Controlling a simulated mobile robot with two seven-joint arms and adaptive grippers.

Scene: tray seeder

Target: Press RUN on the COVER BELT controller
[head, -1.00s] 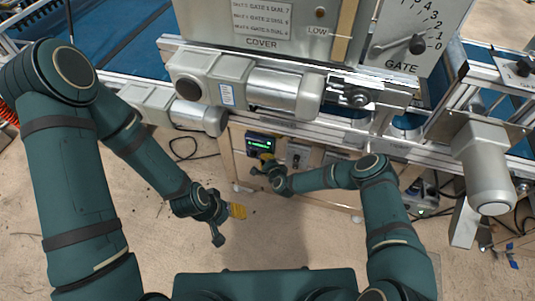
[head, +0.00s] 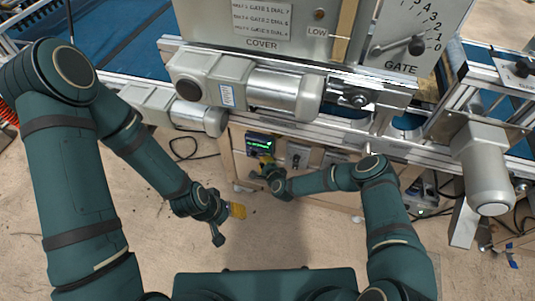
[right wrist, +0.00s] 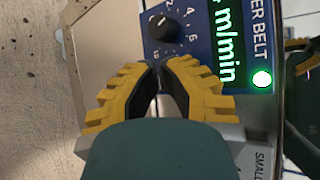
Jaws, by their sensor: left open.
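The COVER BELT controller (head: 259,143) is a small blue box with a green lit display on the panel below the conveyor. In the right wrist view its face (right wrist: 207,12) shows sideways, with a black knob (right wrist: 163,27), green "m/min" digits and a round, bright green lit spot (right wrist: 262,79). Part of the face is hidden by my fingers. My right gripper (right wrist: 158,68) has its yellow fingers together at the tips, nothing between them, over the controller's lower edge. In the head view my right gripper (head: 264,166) is just below the display. My left gripper (head: 234,222) is open and empty, low over the floor.
A switch box (head: 298,155) sits right of the controller on the same panel. Above are the conveyor motor (head: 285,92) and the GATE dial plate (head: 415,35). A dark cable (head: 183,150) hangs at left. The floor in front is clear.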

